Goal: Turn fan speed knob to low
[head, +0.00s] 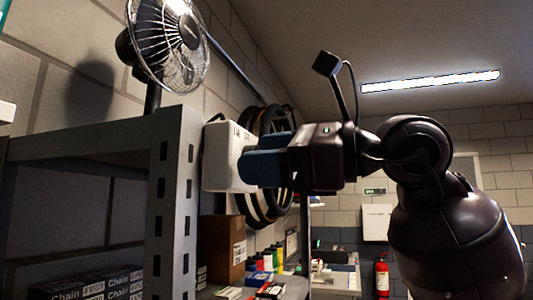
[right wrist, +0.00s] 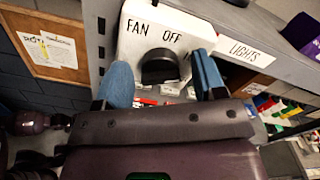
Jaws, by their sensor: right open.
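The white fan control box (head: 222,157) is fixed at the edge of the grey shelf in the head view. In the right wrist view the box (right wrist: 195,36) reads "FAN" and "OFF", and its black knob (right wrist: 159,66) is in the middle. The head view hides the knob. My right gripper (head: 248,160) is open in front of the box. In the right wrist view its blue fingers (right wrist: 161,66) stand on either side of the knob, with gaps visible. I cannot tell the knob's exact setting. The fan (head: 172,45) stands on top of the shelf. My left gripper is not in view.
A grey metal shelf upright (head: 172,215) is beside the box. A "LIGHTS" label (right wrist: 246,50) is right of it. Tyres (head: 262,205) hang behind my right gripper. A cardboard box (head: 222,247) and several coloured bottles (head: 268,258) stand below.

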